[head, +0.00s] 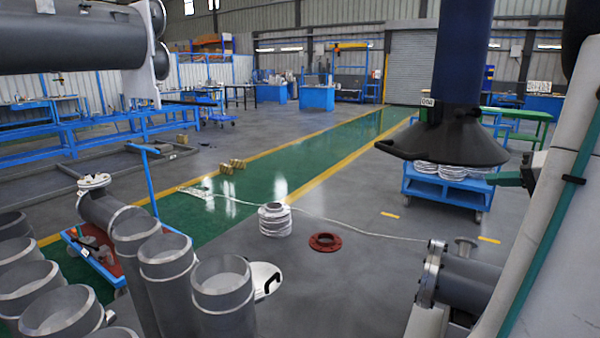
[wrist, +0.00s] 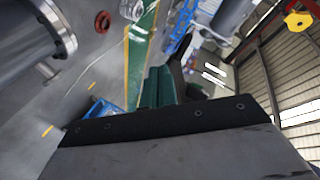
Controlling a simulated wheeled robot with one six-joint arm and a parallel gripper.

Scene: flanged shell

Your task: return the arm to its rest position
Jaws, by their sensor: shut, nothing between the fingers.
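My gripper (head: 498,178) shows at the right of the head view, small and dark green, with part of my pale arm near it. It is in front of the blue cart, to the right of the dark hood. In the wrist view my gripper (wrist: 153,88) has its dark green fingers together, with nothing held between them. The grey flanged shell (head: 470,283) lies below my gripper at the lower right. A large grey flanged cylinder also shows at the upper left of the wrist view (wrist: 25,45).
A dark hood (head: 455,145) hangs left of my gripper, above a blue cart (head: 447,190). A red ring (head: 325,242) and a stack of pale rings (head: 275,220) are on the floor. Grey pipes (head: 165,260) stand at the lower left. The green walkway (head: 290,155) is mostly clear.

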